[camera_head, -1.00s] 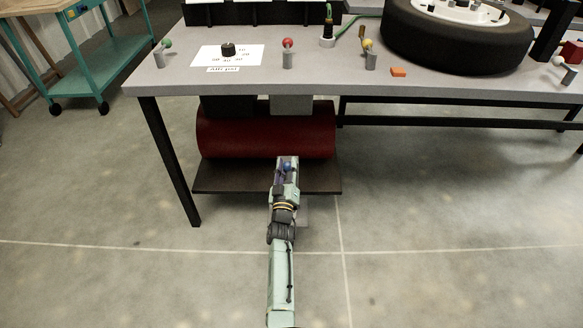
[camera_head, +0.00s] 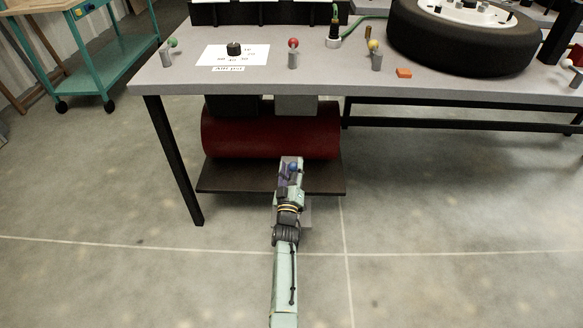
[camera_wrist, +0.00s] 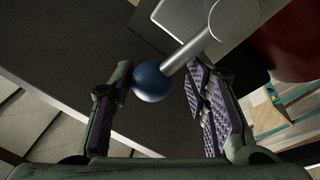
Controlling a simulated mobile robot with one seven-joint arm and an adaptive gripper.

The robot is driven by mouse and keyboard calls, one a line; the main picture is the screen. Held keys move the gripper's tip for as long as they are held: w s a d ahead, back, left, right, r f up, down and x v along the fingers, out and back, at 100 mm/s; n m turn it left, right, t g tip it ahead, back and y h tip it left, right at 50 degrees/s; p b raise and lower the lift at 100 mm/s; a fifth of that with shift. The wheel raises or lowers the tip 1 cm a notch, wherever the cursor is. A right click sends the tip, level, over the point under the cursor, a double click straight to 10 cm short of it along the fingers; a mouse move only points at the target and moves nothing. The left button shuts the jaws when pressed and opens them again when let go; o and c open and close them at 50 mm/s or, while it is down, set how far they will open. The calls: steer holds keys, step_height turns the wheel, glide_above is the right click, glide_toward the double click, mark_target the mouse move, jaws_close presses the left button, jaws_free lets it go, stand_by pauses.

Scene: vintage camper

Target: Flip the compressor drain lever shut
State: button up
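The compressor is a red tank (camera_head: 270,135) on a dark shelf (camera_head: 225,177) under the workbench. The drain lever has a blue ball knob (camera_wrist: 151,82) on a metal rod (camera_wrist: 188,53), seen close up in the wrist view. The knob also shows in the head view (camera_head: 293,167), in front of the tank. My gripper (camera_wrist: 160,98) is open, with one finger on each side of the knob. The left finger is very near the knob; I cannot tell if it touches. A gap shows between the knob and the right finger's pad.
The workbench top (camera_head: 215,87) overhangs the tank, with a black leg (camera_head: 177,160) to the left. On it are a green-knobbed lever (camera_head: 168,52), a red-knobbed lever (camera_head: 293,55), a yellow-knobbed lever (camera_head: 376,57) and a tire (camera_head: 460,45). The floor in front is clear.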

steer(key=shift+o, duration=0.6)
steer(key=shift+a+r, duration=0.15)
steer(key=shift+r, duration=0.05)
steer(key=v, duration=0.7)
steer(key=shift+s, duration=0.2)
